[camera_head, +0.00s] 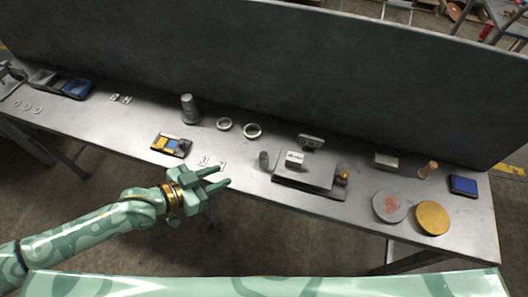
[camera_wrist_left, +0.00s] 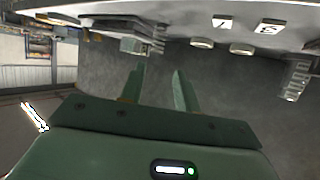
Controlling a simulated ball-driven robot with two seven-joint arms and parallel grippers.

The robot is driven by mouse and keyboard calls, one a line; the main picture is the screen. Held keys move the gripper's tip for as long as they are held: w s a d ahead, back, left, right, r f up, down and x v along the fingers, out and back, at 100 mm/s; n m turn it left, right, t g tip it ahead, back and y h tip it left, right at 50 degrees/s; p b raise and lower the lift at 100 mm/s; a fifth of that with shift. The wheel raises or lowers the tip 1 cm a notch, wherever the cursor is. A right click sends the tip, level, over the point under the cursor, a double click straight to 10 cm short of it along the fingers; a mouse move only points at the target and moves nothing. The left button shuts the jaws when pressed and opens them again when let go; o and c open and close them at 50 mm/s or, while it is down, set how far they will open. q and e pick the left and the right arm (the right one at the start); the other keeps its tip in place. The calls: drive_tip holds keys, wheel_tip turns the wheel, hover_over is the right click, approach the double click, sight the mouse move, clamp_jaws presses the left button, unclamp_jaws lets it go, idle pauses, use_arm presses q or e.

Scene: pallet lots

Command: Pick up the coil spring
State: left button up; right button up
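I cannot single out a coil spring for certain. A grey, slightly tapered upright piece (camera_head: 190,109) stands at the back of the bench, and a small dark grey upright piece (camera_head: 263,160) stands left of the scale-like device; their surfaces are too small to read. My left gripper (camera_head: 223,176) is at the bench's front edge, by the number tags, below and apart from both pieces. In the left wrist view its two fingers (camera_wrist_left: 158,80) are spread with nothing between them. My right gripper is not in view.
The steel bench (camera_head: 130,118) has a tall dark back panel (camera_head: 270,70). Two metal rings (camera_head: 252,131), a yellow-and-blue tray (camera_head: 171,145), a flat device (camera_head: 308,178) and two round discs (camera_head: 432,218) lie on it. Number tags (camera_wrist_left: 270,27) sit near the front edge.

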use_arm(q)
drive_tip(key=b, duration=0.2)
approach(263, 157)
drive_tip(key=w+d+f, duration=0.1)
drive_tip(key=f, duration=0.1)
drive_tip(key=w+d+f, duration=0.2)
drive_tip(key=shift+w+f, duration=0.15)
drive_tip(key=shift+w+d+b, duration=0.3)
drive_tip(key=shift+w+d, duration=0.05)
drive_tip(key=shift+d, duration=0.2)
drive_tip(key=x, duration=0.1)
drive_tip(key=b+x, duration=0.1)
drive_tip(key=x, duration=0.2)
drive_tip(key=shift+w+d, duration=0.2)
drive_tip(key=shift+d, duration=0.05)
drive_tip(key=shift+r, duration=0.3)
drive_tip(key=c, duration=0.6)
